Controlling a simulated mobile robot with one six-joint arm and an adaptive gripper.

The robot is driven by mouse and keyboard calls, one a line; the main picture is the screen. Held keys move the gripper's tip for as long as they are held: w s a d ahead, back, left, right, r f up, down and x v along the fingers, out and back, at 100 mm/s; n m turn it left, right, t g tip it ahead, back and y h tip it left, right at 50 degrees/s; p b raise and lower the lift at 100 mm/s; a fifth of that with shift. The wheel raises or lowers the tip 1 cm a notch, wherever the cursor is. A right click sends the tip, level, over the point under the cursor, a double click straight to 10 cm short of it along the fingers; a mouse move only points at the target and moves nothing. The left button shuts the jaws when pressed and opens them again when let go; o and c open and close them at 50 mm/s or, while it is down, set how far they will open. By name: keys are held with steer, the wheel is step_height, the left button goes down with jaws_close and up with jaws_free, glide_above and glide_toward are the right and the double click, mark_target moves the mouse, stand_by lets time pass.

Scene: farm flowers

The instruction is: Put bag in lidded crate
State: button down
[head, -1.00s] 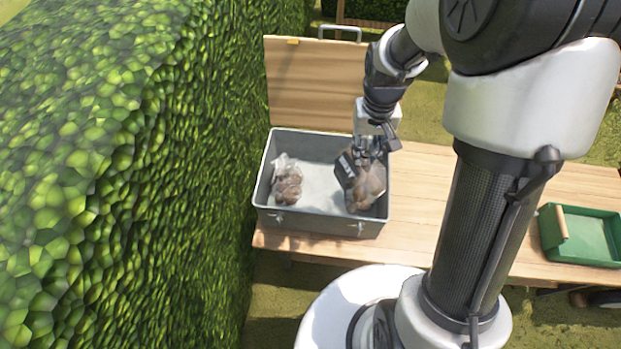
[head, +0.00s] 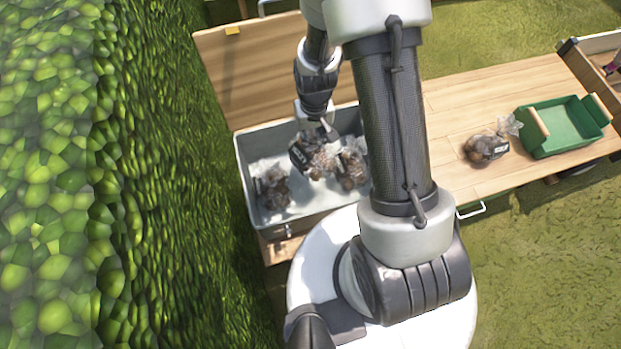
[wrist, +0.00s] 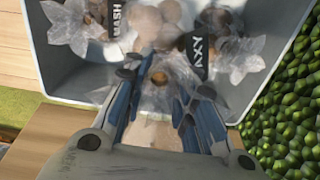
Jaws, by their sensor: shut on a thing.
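The grey lidded crate (head: 245,190) stands at the left end of the table, its wooden lid (head: 262,85) tilted up open behind it. My gripper (head: 322,134) is over the crate's inside, shut on a clear bag of potatoes with a dark label (head: 311,157). Two more bags lie in the crate, a left bag (head: 271,188) and a right bag (head: 351,167) partly behind my arm. In the wrist view my fingers (wrist: 157,92) point into the crate (wrist: 40,45), among crinkled clear plastic and two black labels. Whether the held bag touches the others is unclear.
Another potato bag (head: 486,148) lies on the table (head: 470,105) beside a green tray (head: 568,135) with wooden handles. A hedge (head: 120,180) stands close along the crate's left side. A wooden box (head: 598,55) is at the far right.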

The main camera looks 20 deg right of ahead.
mark_target(312, 137)
steer(key=shift+s+a+f+m+p, duration=0.2)
steer(key=shift+m+p, duration=0.1)
steer(key=shift+p, duration=1.25)
steer(key=shift+s+a+r+m+p, duration=0.1)
steer(key=shift+r+m+p, duration=0.25)
steer(key=shift+p, duration=0.65)
step_height(312, 137, up, 3)
steer(key=m+p, duration=0.1)
steer(key=p, duration=0.5)
steer(key=shift+s+f+m, duration=0.1)
steer(key=shift+m, duration=0.15)
steer(key=r+p, duration=0.1)
steer(key=p, duration=0.1)
steer(key=r+m+p, duration=0.1)
steer(key=p, duration=0.1)
steer(key=shift+s+d+p, duration=0.15)
steer(key=shift+d+p, duration=0.05)
steer(key=shift+p, duration=0.1)
step_height(312, 137, down, 20)
steer(key=b, duration=2)
steer(key=shift+f, duration=0.25)
steer(key=c, duration=1.3)
jaws_free()
steer(key=shift+r, duration=0.1)
